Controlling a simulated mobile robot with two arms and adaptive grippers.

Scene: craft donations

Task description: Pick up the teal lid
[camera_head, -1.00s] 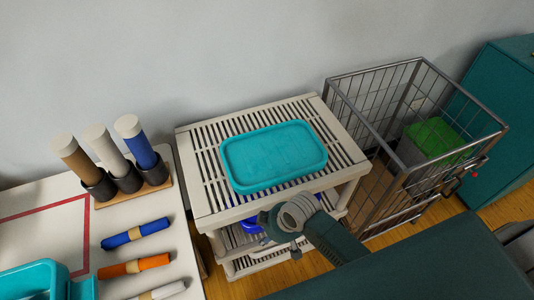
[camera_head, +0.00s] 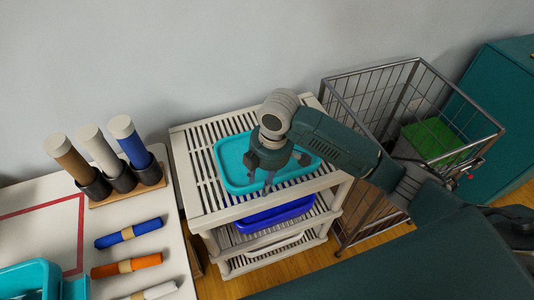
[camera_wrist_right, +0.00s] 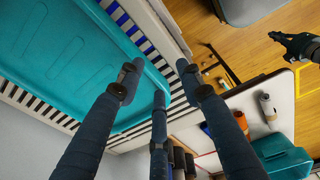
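The teal lid (camera_head: 234,162) is a shallow rounded rectangle lying flat on the top of a cream slatted rack (camera_head: 190,170). My right gripper (camera_head: 268,183) is above the lid's front part and hides some of it in the head view. In the right wrist view the lid (camera_wrist_right: 60,50) fills the upper left. The fingers of my right gripper (camera_wrist_right: 160,78) are spread and hold nothing; one is over the lid, another is past its rim over the slats. My left gripper (camera_wrist_right: 288,44) shows small at the right edge of the wrist view, its fingers apart and empty.
A blue bin (camera_head: 275,216) sits on the rack's lower shelf. Right of the rack stands a wire cage cart (camera_head: 345,110) with a green-lidded box (camera_head: 433,137). A table at left holds rolls in cups (camera_head: 128,180), a blue roll (camera_head: 136,232) and a teal tray (camera_head: 30,278).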

